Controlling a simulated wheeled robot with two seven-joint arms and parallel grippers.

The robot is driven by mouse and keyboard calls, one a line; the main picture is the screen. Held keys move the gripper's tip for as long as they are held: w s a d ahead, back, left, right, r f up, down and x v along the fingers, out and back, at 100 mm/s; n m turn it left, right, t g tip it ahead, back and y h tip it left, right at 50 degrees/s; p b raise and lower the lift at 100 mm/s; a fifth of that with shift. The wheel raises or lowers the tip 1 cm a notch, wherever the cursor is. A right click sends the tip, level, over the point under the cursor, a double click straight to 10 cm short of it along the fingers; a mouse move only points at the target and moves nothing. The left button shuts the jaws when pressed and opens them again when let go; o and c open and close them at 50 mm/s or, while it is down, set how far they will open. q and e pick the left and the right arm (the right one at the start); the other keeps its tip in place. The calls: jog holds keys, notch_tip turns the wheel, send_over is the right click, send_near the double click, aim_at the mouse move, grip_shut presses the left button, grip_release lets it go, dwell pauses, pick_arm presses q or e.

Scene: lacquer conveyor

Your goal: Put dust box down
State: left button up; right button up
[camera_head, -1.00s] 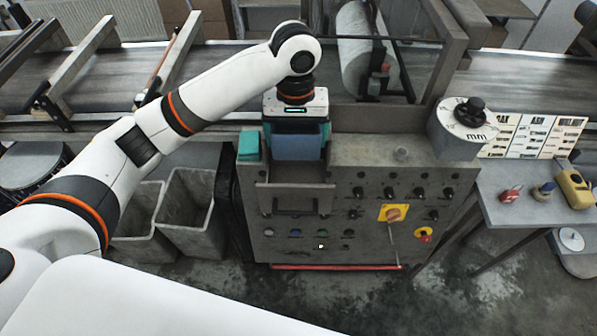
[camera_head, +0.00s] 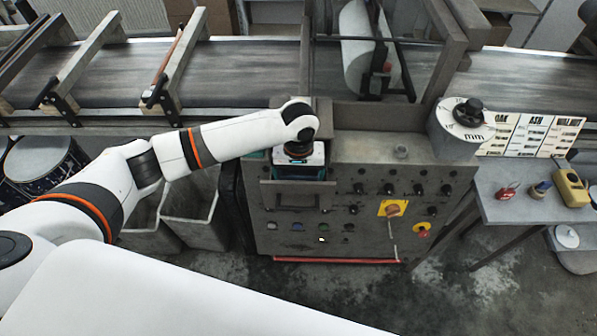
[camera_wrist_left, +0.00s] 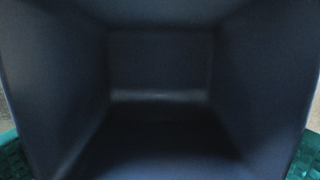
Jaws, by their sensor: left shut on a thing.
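The dust box (camera_wrist_left: 160,60) is a dark blue, open-topped box. Its hollow inside fills the left wrist view and looks empty. My left gripper (camera_head: 298,172) is shut on it, with teal finger parts at both lower corners of the wrist view. In the head view the gripper is low over the left part of the grey control cabinet (camera_head: 360,155), above a front panel with a handle (camera_head: 297,200). The box is mostly hidden under the wrist there, so I cannot tell whether it touches the cabinet. My right gripper is not in view.
Grey bins (camera_head: 195,225) stand left of the cabinet, partly behind my arm. A conveyor (camera_head: 240,65) runs behind. A dial (camera_head: 465,125) sits at the cabinet's right corner. A side table (camera_head: 520,205) on the right holds a yellow device (camera_head: 571,187) and small items.

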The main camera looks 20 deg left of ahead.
pick_arm(q)
jog(key=o, duration=0.9)
jog(key=shift+f, duration=0.1)
jog(key=shift+r, duration=0.25)
notch_tip(320, 180, up, 12)
jog(key=b, duration=0.2)
jog(key=shift+f+b, duration=0.1)
jog(key=shift+b, duration=0.25)
